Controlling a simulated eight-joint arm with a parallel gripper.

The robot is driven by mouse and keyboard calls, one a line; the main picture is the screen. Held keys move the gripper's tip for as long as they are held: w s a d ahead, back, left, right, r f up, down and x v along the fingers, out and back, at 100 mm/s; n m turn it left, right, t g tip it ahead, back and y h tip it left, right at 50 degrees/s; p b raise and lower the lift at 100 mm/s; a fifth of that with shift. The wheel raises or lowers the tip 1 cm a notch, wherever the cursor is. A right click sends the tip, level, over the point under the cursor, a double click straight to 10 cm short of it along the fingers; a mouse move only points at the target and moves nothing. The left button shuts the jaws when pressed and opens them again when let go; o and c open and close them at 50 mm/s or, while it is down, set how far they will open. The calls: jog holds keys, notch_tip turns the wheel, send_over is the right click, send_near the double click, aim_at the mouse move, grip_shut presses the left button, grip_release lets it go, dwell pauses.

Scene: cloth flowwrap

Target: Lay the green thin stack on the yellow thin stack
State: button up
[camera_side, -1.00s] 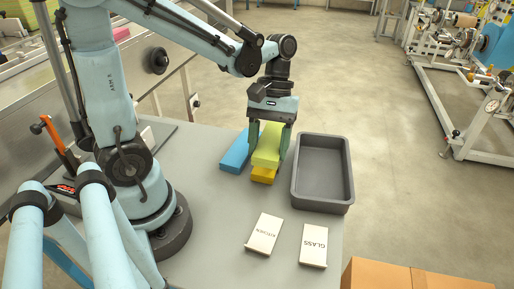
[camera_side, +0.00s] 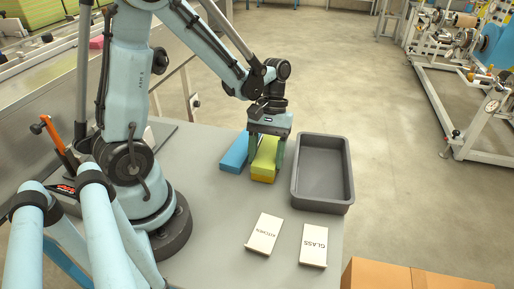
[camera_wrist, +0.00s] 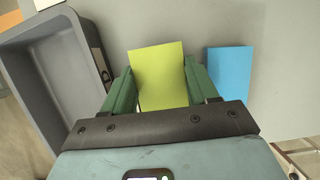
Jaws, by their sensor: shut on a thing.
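The green thin stack (camera_side: 264,154) is between the fingers of my gripper (camera_side: 265,150), which is shut on it. In the side view it lies directly over the yellow thin stack (camera_side: 263,176), with no clear gap between them. Only the front of the yellow stack shows below the green one. In the wrist view the green stack (camera_wrist: 157,72) spans the space between the two green fingers of my gripper (camera_wrist: 160,88) and hides the yellow stack.
A blue stack (camera_side: 235,153) lies just left of the two stacks. A grey tray (camera_side: 321,203) stands to their right. White cards marked KITCHEN (camera_side: 264,233) and GLASS (camera_side: 314,245) lie at the front. The table between the cards and stacks is clear.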

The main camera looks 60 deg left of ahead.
aim_at(271, 146)
jog(key=shift+f, duration=0.15)
jog(key=o, duration=1)
jog(key=v, duration=1.2)
jog(key=s+d+m+t+y, duration=0.1)
jog(key=d+m+t, duration=0.1)
jog(key=m+t, duration=0.1)
jog(key=d+m+t+y, duration=0.1)
jog(key=d+m+t, duration=0.1)
jog(key=m+t, duration=0.1)
jog(key=s+d+m+t+y, duration=0.1)
jog(key=d+m+t, duration=0.1)
jog(key=m+t, duration=0.1)
jog(key=shift+s+d+t, duration=0.15)
jog(key=shift+s+t, duration=0.2)
jog(key=shift+t, duration=0.35)
